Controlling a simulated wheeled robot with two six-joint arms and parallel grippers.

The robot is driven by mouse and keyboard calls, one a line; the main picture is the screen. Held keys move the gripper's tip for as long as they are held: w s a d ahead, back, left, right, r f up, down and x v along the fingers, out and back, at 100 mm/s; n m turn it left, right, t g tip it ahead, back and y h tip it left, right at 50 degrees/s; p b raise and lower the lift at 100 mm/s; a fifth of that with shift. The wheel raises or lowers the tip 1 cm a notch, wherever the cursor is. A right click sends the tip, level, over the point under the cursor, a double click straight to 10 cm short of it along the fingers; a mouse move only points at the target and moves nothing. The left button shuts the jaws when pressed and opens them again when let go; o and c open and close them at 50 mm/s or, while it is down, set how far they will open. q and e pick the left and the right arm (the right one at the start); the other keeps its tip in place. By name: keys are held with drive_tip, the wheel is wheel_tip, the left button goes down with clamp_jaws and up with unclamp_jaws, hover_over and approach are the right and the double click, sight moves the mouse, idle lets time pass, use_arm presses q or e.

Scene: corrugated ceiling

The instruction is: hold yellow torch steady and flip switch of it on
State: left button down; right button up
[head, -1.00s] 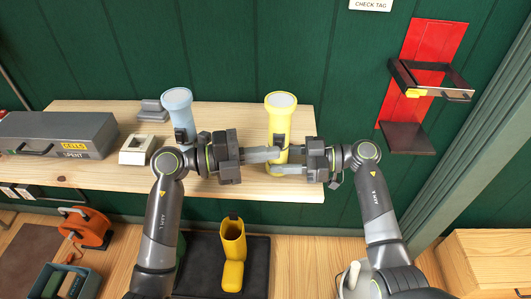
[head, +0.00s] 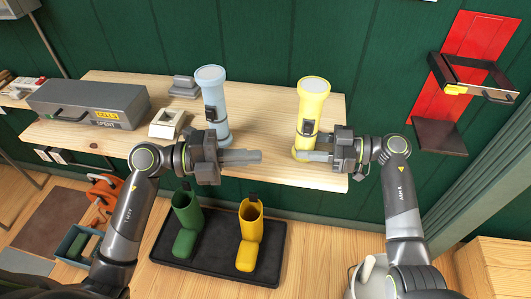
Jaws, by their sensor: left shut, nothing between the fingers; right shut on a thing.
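The yellow torch (head: 311,105) stands upright on the wooden shelf (head: 265,110), lens end up. A dark switch panel (head: 309,127) shows on its front; I cannot tell the switch position. My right gripper (head: 306,155) comes in from the right and is shut on the torch's lower body. My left gripper (head: 258,156) is shut and empty, apart from the torch on its left, in front of the shelf edge. A light blue torch (head: 213,95) stands upright behind my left gripper, which hides part of the view near its base.
A grey case (head: 85,98) and a small cream device (head: 168,124) sit on the shelf's left part. A red wall panel with a holder (head: 480,75) is at right.

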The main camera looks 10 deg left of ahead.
use_arm(q)
drive_tip(key=shift+s+a, duration=0.15)
drive_tip(key=shift+a, duration=0.5)
use_arm(e)
drive_tip(key=o, duration=0.8)
drive_tip(key=shift+o, duration=0.2)
